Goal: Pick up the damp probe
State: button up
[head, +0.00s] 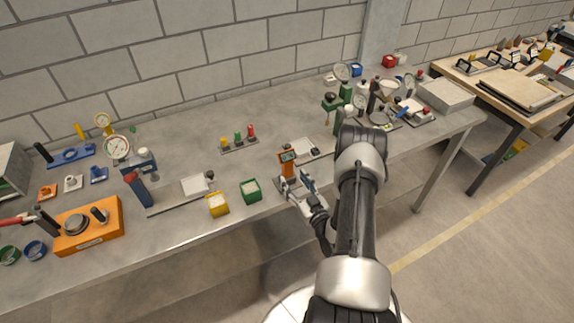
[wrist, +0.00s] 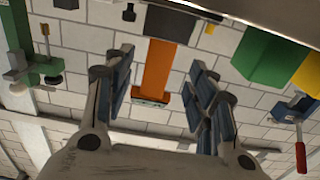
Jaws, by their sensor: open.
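The damp probe appears to be the upright orange handheld device (head: 287,162) with a dark display near its top. It stands near the front edge of the grey bench (head: 180,226). My gripper (head: 297,184) is open, low at the front of the orange device. In the wrist view the orange body (wrist: 158,68) lies between my two open blue-padded fingers (wrist: 162,62), with visible gaps on both sides. A dark block (wrist: 170,22) joins its upper end in that view. My fingers hide part of its lower end in the head view.
A yellow box (head: 217,205) and a green box (head: 251,191) stand left of the device. A flat plate stand (head: 308,151) lies behind it. Green-columned gauges (head: 345,105) stand to the right, near my arm.

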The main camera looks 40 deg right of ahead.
aim_at(289, 171)
jog(key=x, duration=0.6)
jog(key=shift+w+d+r, duration=0.15)
jog(key=shift+r, duration=0.1)
jog(key=c, duration=1)
jog(key=shift+r, duration=0.15)
notch_tip(289, 171, up, 26)
jog(key=p, duration=0.4)
jog(key=shift+p, duration=0.4)
